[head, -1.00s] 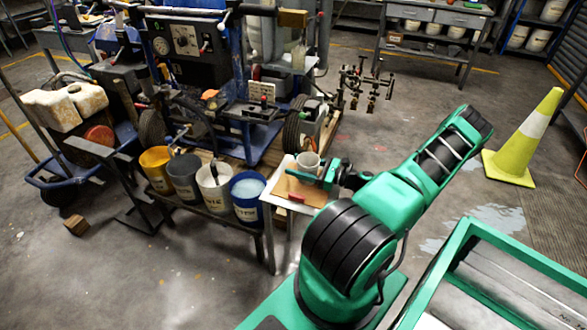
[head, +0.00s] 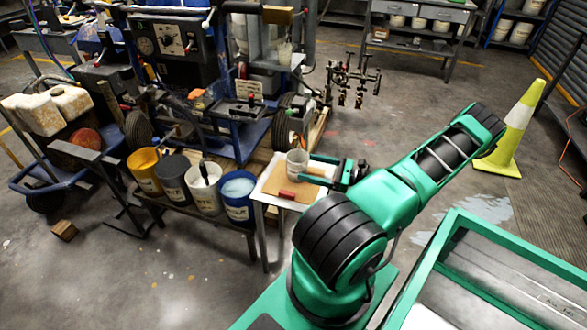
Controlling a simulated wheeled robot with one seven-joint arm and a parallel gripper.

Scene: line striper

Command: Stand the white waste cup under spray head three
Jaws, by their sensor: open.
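The white waste cup (head: 297,163) stands upright on the small side table (head: 268,188), at the back edge of a tan board. My gripper (head: 308,170) is open just to the right of the cup, its fingers pointing left toward it. Whether the fingertips touch or flank the cup is too small to tell. The spray heads (head: 352,80) hang in a row on the striper's side bar, up and to the right of the cup. I cannot tell which one is head three. No cup shows under them.
A red object (head: 287,195) lies on the tan board. Several buckets, the nearest a blue one (head: 238,198), stand on a low bench left of the table. A striper wheel (head: 291,125) is behind the cup. A yellow cone (head: 512,130) stands right; floor below the heads looks open.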

